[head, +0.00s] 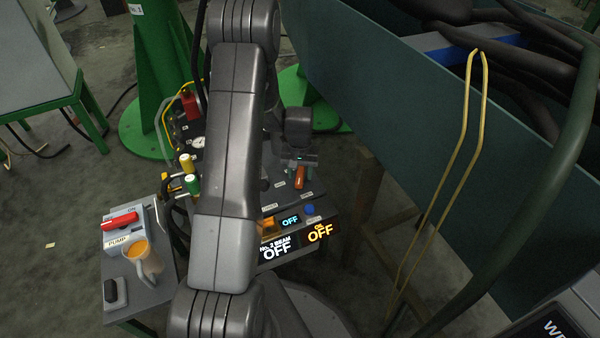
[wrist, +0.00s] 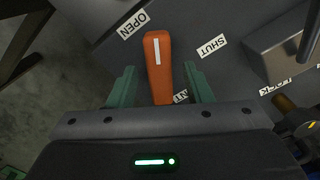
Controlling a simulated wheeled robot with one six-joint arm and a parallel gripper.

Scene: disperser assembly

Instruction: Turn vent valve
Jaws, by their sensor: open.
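The vent valve handle is an orange lever with a white stripe. In the wrist view the handle (wrist: 157,65) stands between the fingers of my gripper (wrist: 160,88), its striped end pointing away from the gripper body. The two green fingers are apart, one on each side of the handle, with a visible gap on each side. An OPEN label (wrist: 133,24) is left of the handle's end and a SHUT label (wrist: 212,46) is right of it. In the head view the orange handle (head: 300,178) shows just below my gripper (head: 299,166), whose fingers are hard to make out.
The control panel has lit OFF displays (head: 320,232) at its front. Green and yellow knobs (head: 192,184) stand left of my arm. A pump box with a red switch (head: 120,222) and an orange-filled jug (head: 143,257) are at lower left. A large teal trough (head: 400,90) rises at right.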

